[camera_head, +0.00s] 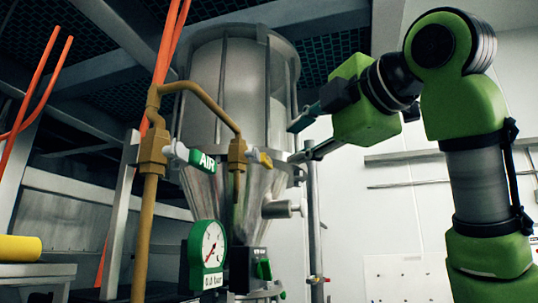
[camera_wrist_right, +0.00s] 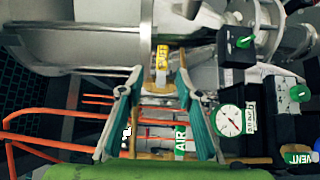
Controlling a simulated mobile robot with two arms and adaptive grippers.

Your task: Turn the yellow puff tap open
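The yellow puff tap (camera_head: 262,158) is a small handle on the brass pipe fitting in front of the steel sifter vessel. In the right wrist view the tap (camera_wrist_right: 163,57) shows its yellow label face between and just beyond my fingertips. My right gripper (camera_head: 294,142) comes in from the right in the head view, its fingers apart, to the right of the tap. In the wrist view the right gripper (camera_wrist_right: 159,72) is open, and no contact with the tap shows. My left gripper is not in view.
The green AIR tap (camera_head: 190,155) is left of the puff tap on the brass pipe (camera_head: 149,205). A pressure gauge (camera_head: 210,245) and a green knob (camera_head: 264,268) are below. A steel side port (camera_head: 281,209) juts out under my gripper. Orange hoses (camera_head: 40,85) run at left.

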